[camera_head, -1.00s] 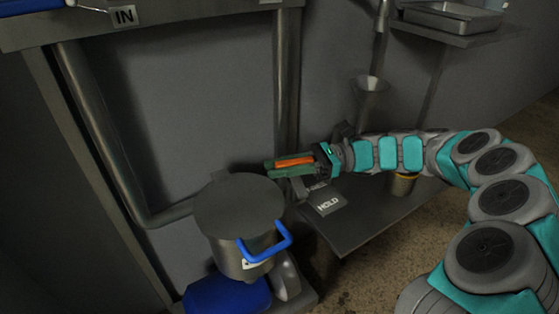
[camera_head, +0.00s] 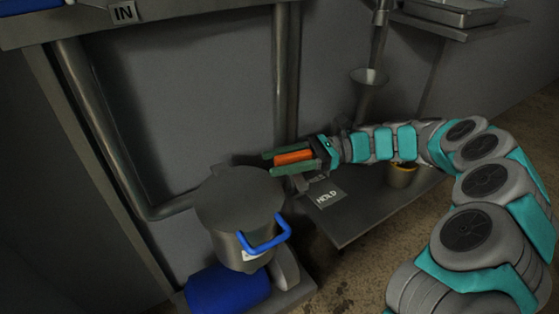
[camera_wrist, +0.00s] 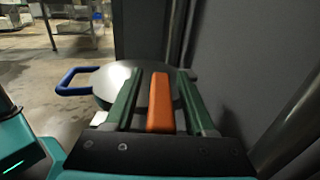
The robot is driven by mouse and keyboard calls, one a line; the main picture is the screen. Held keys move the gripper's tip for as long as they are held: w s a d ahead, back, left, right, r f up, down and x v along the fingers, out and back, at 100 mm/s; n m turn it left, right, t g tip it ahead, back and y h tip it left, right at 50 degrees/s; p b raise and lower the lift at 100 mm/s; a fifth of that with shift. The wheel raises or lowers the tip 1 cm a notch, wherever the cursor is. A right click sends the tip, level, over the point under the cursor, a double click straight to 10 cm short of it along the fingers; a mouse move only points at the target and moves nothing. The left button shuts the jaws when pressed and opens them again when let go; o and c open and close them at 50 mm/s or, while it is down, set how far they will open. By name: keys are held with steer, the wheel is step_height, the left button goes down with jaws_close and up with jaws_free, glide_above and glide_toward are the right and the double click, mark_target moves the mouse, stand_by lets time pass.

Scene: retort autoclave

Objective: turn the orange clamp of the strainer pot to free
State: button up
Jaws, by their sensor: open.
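The strainer pot (camera_head: 240,200) is a grey metal pot with a flat round lid and a blue handle (camera_head: 266,240) at its front. Its lid also shows in the wrist view (camera_wrist: 118,76), with the blue handle to the left. The orange clamp (camera_head: 293,157) is a bar at the pot's right; in the wrist view the clamp (camera_wrist: 160,103) lies lengthwise between my two green fingers. My gripper (camera_head: 281,163) is open around the clamp, a finger on each side. In the wrist view, gaps show between the clamp and both fingers. The clamp's mount is hidden behind my gripper.
A vertical pipe (camera_head: 287,70) stands just behind my gripper. A low shelf with a HOLD label (camera_head: 327,195) lies below my arm, with a yellow-rimmed cup (camera_head: 402,174) on it. A funnel (camera_head: 369,82) is behind. A blue object (camera_head: 228,290) sits below the pot.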

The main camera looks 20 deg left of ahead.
mark_target(312, 155)
steer(key=p+v, duration=0.1)
steer(key=v, duration=0.7)
